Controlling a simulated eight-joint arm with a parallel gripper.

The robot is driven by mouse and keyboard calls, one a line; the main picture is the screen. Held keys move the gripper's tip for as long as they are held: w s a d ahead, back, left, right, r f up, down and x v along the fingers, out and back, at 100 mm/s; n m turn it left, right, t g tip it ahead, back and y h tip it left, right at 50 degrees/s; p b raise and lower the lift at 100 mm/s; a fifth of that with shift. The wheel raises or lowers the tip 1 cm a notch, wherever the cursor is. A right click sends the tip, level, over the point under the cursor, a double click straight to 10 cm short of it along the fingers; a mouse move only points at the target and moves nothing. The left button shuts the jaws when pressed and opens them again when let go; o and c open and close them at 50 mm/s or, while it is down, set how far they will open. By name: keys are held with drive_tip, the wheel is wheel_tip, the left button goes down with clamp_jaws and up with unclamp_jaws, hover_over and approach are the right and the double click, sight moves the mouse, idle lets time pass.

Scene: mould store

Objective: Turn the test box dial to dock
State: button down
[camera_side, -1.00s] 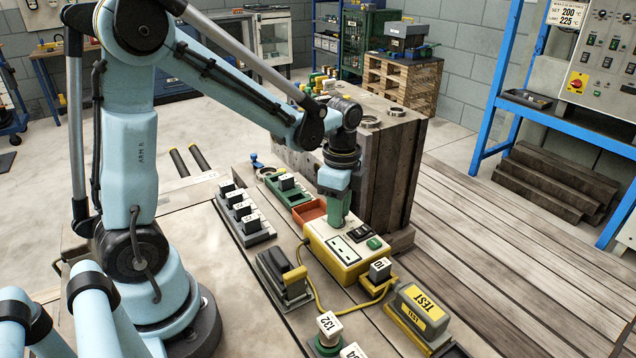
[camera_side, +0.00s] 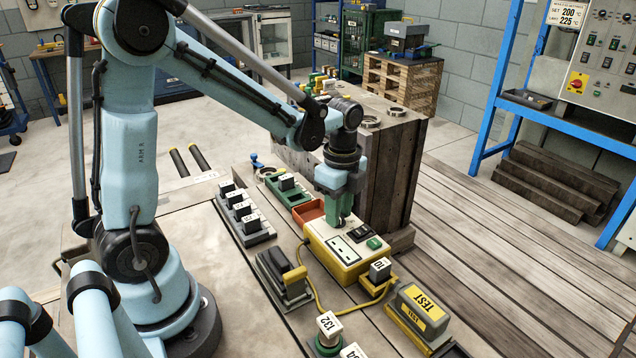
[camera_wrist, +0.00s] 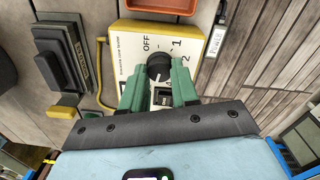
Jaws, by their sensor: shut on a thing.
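The test box (camera_side: 352,274) has a yellow side and a pale top face and stands on the bench in the side view. In the wrist view its pale face (camera_wrist: 128,58) shows a black round dial (camera_wrist: 159,66) with "OFF", "1" and "2" printed around it. My gripper (camera_wrist: 158,84) has green jaws, shut on the dial from either side. In the side view my gripper (camera_side: 340,217) points down at the box's far end and hides the dial. No "dock" mark is readable, and the jaws cover part of the face. I cannot tell the dial's exact setting.
An orange tray (camera_side: 309,210) adjoins the box's far end. A wooden-sided block (camera_side: 385,175) stands close behind my gripper. A yellow cable (camera_side: 318,297) runs beside the box. A grey TEST unit (camera_side: 416,306) and numbered blocks (camera_side: 240,212) stand around it.

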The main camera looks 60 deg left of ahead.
drive_tip(key=c, duration=0.8)
unclamp_jaws()
drive_tip(key=shift+c, duration=0.2)
wheel_tip(320, 180, up, 12)
drive_tip(key=shift+w, duration=0.15)
drive_tip(key=s+d+f+n+t, duration=0.4)
drive_tip(key=s+n+t, duration=0.2)
drive_tip(key=n, duration=0.8)
drive_tip(key=shift+s+n+t, duration=0.25)
drive_tip(key=shift+n+t, duration=0.15)
drive_tip(key=shift+t, duration=0.4)
